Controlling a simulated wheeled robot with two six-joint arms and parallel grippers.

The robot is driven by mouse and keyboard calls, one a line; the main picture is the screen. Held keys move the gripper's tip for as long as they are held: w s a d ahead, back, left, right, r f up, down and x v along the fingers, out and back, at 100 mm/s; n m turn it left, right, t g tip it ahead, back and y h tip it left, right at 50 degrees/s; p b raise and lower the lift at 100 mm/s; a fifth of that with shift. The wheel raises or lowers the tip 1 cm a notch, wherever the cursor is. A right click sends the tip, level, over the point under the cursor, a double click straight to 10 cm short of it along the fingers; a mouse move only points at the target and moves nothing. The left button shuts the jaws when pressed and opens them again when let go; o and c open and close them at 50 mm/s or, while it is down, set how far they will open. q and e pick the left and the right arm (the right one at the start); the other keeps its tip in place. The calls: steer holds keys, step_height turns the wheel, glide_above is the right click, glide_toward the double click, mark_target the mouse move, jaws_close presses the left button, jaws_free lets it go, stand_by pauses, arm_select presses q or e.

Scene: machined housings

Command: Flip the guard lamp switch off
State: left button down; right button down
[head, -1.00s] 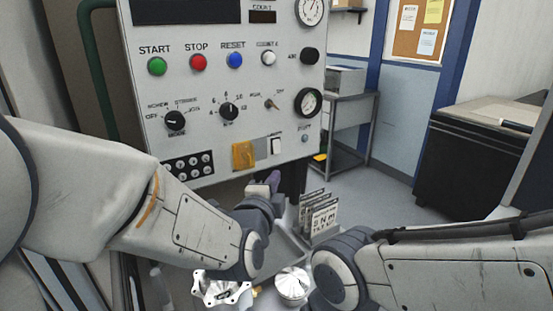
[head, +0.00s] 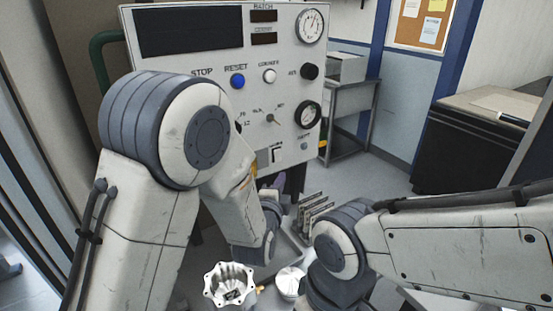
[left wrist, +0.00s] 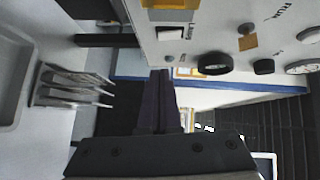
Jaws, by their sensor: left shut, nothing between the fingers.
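The grey-white control panel (head: 290,90) faces me. A small white rocker switch (head: 277,155) sits low on it, beside a yellow piece that my left arm mostly hides. The switch also shows in the left wrist view (left wrist: 170,33), in a dark frame with a printed label too small to read surely. Whether it is on or off I cannot tell. My left gripper (head: 273,186) is just below the panel's lower edge. In the left wrist view its dark fingers (left wrist: 160,78) are shut, empty and apart from the switch. My right gripper is out of view.
A round gauge (head: 308,114), knobs and a toggle (head: 271,119) lie near the switch. Below stand a rack of upright plates (head: 312,210), a metal housing (head: 229,284) and a round metal part (head: 290,282). A grey side table (head: 350,91) stands behind.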

mark_target(278, 156)
arm_select(q)
steer(key=w+p, duration=0.1)
steer(key=w, duration=0.1)
steer(key=w+a+p, duration=0.1)
steer(key=w, duration=0.2)
steer(key=w+f+p, duration=0.1)
steer(key=w, duration=0.1)
steer(key=shift+w+a, duration=0.15)
steer(key=shift+a, duration=0.05)
